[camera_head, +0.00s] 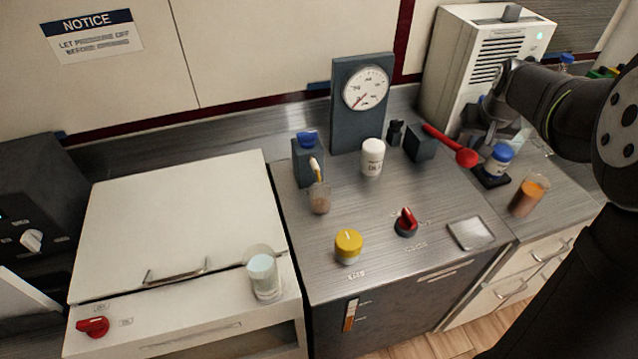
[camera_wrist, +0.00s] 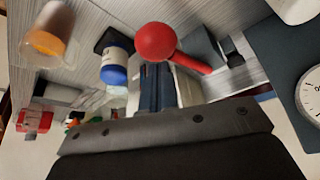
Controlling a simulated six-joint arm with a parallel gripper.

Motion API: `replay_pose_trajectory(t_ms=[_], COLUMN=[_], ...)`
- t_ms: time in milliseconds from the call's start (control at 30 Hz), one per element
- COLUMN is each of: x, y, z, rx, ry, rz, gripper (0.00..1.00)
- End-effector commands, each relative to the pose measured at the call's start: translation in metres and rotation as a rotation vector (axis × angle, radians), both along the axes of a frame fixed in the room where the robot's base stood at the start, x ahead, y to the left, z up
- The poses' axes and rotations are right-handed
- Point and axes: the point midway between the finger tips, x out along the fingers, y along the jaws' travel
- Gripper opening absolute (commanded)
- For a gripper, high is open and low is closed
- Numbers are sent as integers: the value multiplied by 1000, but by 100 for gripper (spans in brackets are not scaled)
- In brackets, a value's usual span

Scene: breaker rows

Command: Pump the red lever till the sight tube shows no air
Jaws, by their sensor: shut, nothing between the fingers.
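The red lever (camera_head: 446,142) slopes down to the right from a dark block (camera_head: 420,143) and ends in a red ball. In the wrist view its ball (camera_wrist: 155,41) is large and close, just beyond my fingertips. My gripper (camera_head: 484,140) is shut and empty, beside the ball on its right in the head view. In the wrist view its dark fingers (camera_wrist: 157,90) point toward the ball; I cannot tell whether they touch it. A narrow upright tube (camera_head: 350,315) on the cabinet front looks like the sight tube, with orange in its lower part and a paler upper part.
A blue-capped jar (camera_head: 498,159) on a dark pad and an orange-filled cup (camera_head: 528,196) stand right of the lever. A dial gauge panel (camera_head: 362,105) and white bottle (camera_head: 372,157) stand left. A red knob (camera_head: 406,223) and yellow knob (camera_head: 348,246) sit in front.

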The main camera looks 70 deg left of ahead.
Motion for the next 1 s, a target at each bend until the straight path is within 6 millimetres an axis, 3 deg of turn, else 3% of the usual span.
replay_pose_trajectory(t_ms=[467, 1000], x=[0, 0], y=[0, 0], z=[-2, -29], rx=[-1, -2], ry=[0, 1], rz=[0, 0], gripper=[0, 0])
